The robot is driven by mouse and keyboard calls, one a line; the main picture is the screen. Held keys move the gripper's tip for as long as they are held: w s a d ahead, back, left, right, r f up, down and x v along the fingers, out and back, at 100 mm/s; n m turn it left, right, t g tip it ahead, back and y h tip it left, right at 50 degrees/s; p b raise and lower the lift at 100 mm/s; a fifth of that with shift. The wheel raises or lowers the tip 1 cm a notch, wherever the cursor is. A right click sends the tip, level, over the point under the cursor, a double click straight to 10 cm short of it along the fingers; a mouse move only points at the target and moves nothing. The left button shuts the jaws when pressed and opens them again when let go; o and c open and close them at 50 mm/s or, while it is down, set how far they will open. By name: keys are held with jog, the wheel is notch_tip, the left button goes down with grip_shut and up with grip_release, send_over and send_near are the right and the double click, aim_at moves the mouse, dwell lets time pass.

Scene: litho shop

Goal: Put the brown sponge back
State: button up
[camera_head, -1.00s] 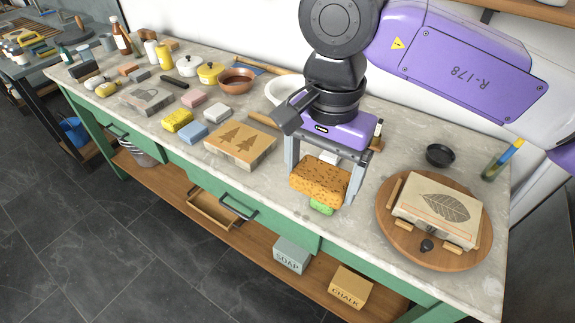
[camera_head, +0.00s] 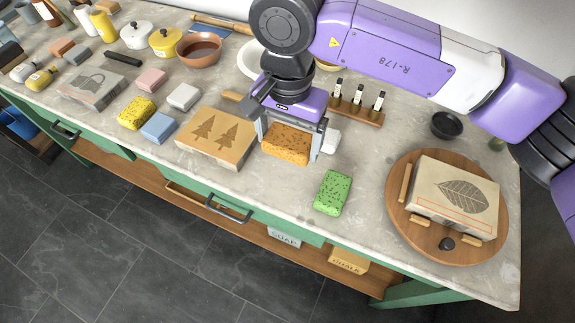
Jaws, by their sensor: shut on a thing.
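The brown sponge (camera_head: 286,144), orange-brown with dark pores, is held between the two fingers of my gripper (camera_head: 288,147). My gripper is shut on it, with a grey finger at each end of the sponge. The sponge is just right of the block with two trees. I cannot tell whether it touches the marble top. A green sponge (camera_head: 332,192) lies on the counter to the right of and nearer than my gripper. A yellow sponge (camera_head: 137,113) lies farther left.
A tree-print block (camera_head: 216,138), a blue block (camera_head: 159,128) and a white block (camera_head: 183,97) lie left of my gripper. A rack of small bottles (camera_head: 356,107) stands behind right. A round wooden board (camera_head: 397,222) with a leaf-print block (camera_head: 454,194) is at right.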

aim_at(288, 179)
notch_tip(288, 179, down, 12)
jog(key=shift+r+p, duration=0.2)
jog(key=shift+p, duration=0.4)
jog(key=shift+f, duration=0.15)
jog(key=o, duration=1)
jog(key=shift+o, duration=0.2)
notch_tip(288, 179, up, 12)
jog(key=shift+r+b, duration=0.15)
jog(key=shift+b, duration=0.85)
jog(key=shift+s, duration=0.1)
